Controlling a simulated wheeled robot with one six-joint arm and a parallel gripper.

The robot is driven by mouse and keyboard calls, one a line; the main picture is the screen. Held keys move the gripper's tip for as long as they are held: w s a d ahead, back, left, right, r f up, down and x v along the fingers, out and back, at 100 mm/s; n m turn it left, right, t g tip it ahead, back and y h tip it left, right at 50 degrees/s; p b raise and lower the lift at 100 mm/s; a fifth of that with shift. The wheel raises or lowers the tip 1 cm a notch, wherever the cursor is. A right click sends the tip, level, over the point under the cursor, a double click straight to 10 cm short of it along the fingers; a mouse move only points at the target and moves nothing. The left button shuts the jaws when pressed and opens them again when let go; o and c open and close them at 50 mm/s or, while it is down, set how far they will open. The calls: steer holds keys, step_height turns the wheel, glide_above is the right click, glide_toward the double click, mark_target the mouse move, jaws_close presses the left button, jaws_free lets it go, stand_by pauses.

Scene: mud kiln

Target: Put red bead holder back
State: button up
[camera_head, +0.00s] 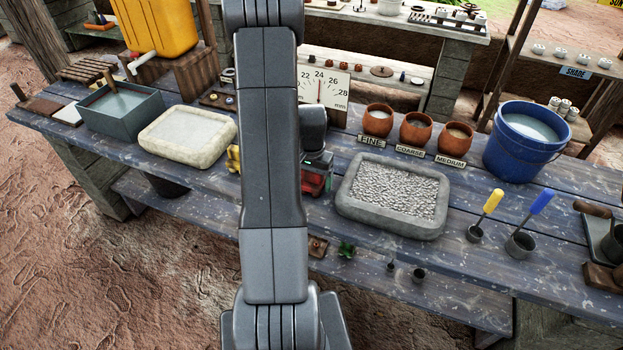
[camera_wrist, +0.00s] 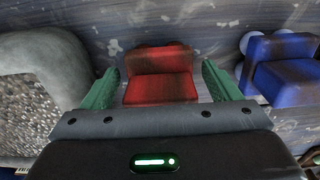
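The red bead holder (camera_wrist: 160,82) sits on the worn blue-grey table, between the green fingers of my gripper (camera_wrist: 162,84) in the wrist view. A gap shows on each side of it, so my gripper is open around it and not clamped. In the head view the red bead holder (camera_head: 313,182) shows just right of my arm, partly hidden by my gripper.
A blue holder (camera_wrist: 283,72) stands close to the right finger. The stone tray of gravel (camera_head: 435,225) is close on the other side. Orange pots (camera_head: 378,121) and a blue bucket (camera_head: 521,150) stand farther right.

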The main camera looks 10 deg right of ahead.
step_height(320, 180, up, 12)
steer(key=shift+r+b, duration=0.2)
steer(key=shift+b, duration=0.15)
stand_by(0.5)
steer(key=shift+f, duration=0.15)
steer(key=shift+f+p, duration=0.35)
steer(key=shift+f, duration=4.55)
